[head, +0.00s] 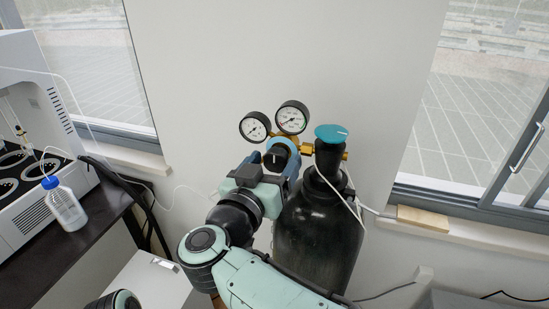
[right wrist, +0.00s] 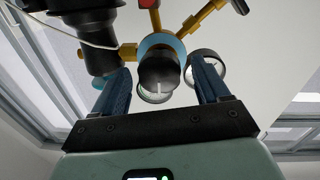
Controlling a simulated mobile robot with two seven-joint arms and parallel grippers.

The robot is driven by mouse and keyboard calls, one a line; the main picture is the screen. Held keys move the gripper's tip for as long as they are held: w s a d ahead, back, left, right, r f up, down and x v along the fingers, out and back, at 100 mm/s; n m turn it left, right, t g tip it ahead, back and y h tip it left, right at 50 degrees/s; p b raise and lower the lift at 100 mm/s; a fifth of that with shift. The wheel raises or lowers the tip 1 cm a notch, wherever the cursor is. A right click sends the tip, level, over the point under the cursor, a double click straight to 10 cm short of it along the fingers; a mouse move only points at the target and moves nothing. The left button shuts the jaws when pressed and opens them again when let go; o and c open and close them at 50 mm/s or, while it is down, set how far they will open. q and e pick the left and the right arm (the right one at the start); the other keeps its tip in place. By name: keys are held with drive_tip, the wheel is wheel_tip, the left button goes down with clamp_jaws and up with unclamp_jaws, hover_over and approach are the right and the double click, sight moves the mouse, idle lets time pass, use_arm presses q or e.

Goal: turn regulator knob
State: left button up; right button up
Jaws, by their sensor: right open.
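The regulator knob (head: 276,157) is black with a blue ring behind it, and it sits below the two round gauges. It also shows in the right wrist view (right wrist: 158,72), with a white mark on its face. My right gripper (head: 273,164) is in front of the knob, its dark blue fingers apart. In the right wrist view the open fingers (right wrist: 161,66) stand on either side of the knob, with gaps visible on both sides. The fingers do not appear to touch the knob. My left gripper is not in view.
The black gas cylinder (head: 318,232) stands beside my right arm, with a teal valve wheel (head: 331,132) on top. Two gauges (head: 292,117) sit above the knob. A white machine (head: 40,140) and a blue-capped bottle (head: 65,204) are on the dark table at left.

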drive_tip(key=shift+w+d, duration=0.2)
drive_tip(key=shift+w, duration=0.35)
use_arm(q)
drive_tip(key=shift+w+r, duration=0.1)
use_arm(e)
drive_tip(key=c, duration=1)
